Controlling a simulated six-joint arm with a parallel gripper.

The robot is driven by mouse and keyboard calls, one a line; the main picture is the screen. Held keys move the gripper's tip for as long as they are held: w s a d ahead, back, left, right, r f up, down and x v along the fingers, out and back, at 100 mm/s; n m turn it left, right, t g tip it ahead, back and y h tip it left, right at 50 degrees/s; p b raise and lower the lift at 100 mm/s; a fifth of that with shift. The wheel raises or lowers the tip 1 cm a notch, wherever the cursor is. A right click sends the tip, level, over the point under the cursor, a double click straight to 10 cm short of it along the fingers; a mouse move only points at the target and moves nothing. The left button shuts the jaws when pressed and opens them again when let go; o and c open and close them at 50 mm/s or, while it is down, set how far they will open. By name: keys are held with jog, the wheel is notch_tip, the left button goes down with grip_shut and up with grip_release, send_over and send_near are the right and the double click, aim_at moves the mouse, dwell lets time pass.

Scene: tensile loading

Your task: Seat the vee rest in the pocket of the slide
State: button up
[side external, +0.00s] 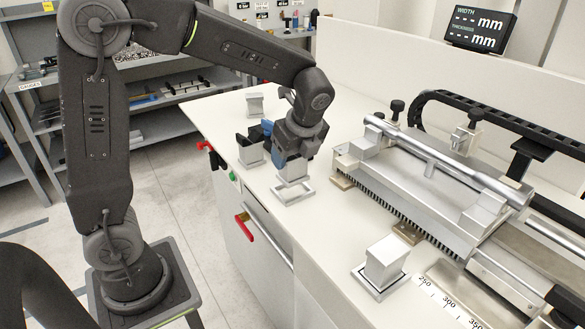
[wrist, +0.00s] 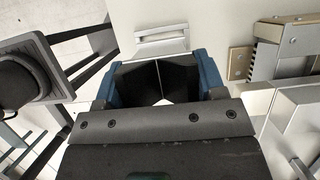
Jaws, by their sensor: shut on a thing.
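My gripper (side external: 290,155), with blue fingers, points down in the side view and is shut on a small silver block (side external: 293,171), which I take to be the vee rest. The block is upright, low over a pale square frame (side external: 293,193) on the bench; I cannot tell whether it touches it. A pale slotted frame (wrist: 161,39) lies just beyond the fingertips. I cannot tell for sure which part is the slide or its pocket.
A silver machine bed (side external: 410,190) with a long round bar fills the right. A similar block (side external: 386,260) stands on a square base at the front. More blocks stand at the back (side external: 255,104) and behind my gripper (side external: 250,152). A red handle (side external: 244,227) projects from the bench front.

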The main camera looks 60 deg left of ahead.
aim_at(293, 169)
jog(key=shift+f, duration=1.9)
jog(key=shift+f, duration=0.15)
jog(key=o, duration=1.1)
jog(key=v, duration=1.1)
jog(key=s+d+n+t+h, duration=0.2)
jog(key=s+n+t+h, duration=0.2)
jog(key=s+n, duration=1.2)
jog(key=shift+d+f+n+t, duration=0.3)
jog(key=shift+n+t, duration=0.5)
jog(key=shift+n, duration=0.2)
